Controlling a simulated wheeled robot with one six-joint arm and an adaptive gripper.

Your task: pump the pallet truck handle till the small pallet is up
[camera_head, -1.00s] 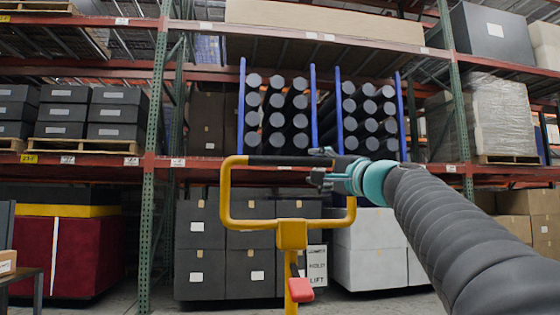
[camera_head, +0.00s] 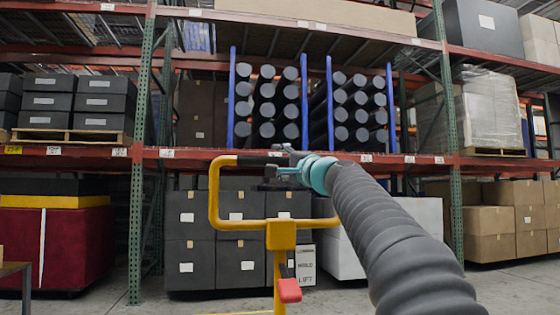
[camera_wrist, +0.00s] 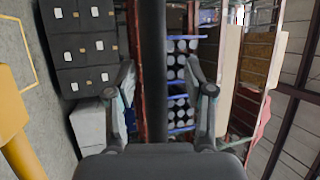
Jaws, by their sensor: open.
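The pallet truck handle (camera_head: 281,235) is a yellow loop on an upright post, with a black grip (camera_head: 251,160) along its top and a red lever (camera_head: 289,290) below. My gripper (camera_head: 278,162) is at the top bar, near the right part of the black grip. In the wrist view my gripper (camera_wrist: 163,82) is open. Its fingers stand apart on either side of the dark grip bar (camera_wrist: 152,50), which runs between them. I cannot tell whether they touch it. Yellow metal of the truck (camera_wrist: 12,105) shows at the left there. The small pallet cannot be made out.
A tall rack with green uprights (camera_head: 138,220) and red beams stands behind the handle. Dark boxes (camera_head: 190,240) and a white sign (camera_head: 305,265) are behind it. A red crate (camera_head: 75,245) is at left, cartons (camera_head: 490,220) at right. Bare floor (camera_head: 510,285) shows at lower right.

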